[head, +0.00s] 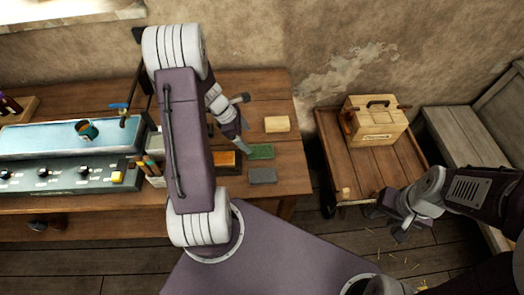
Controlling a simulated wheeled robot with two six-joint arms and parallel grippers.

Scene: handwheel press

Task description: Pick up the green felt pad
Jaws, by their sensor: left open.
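The green felt pad (261,152) lies flat near the right end of the wooden workbench, between a tan block and a grey pad. My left gripper (244,147) points down just left of the green pad, with its tips close to the pad's left edge. It is open and holds nothing that I can see. Whether the tips touch the pad cannot be told. My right gripper (391,226) hangs at the right, near the low wooden table and away from the pad; its jaw opening is unclear.
Near the green pad are a tan block (277,124), a grey pad (263,176) and an orange-brown block (229,160), partly behind my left arm. A blue-topped machine (55,140) fills the bench's left. A wooden toolbox (375,121) stands on the low table (393,160).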

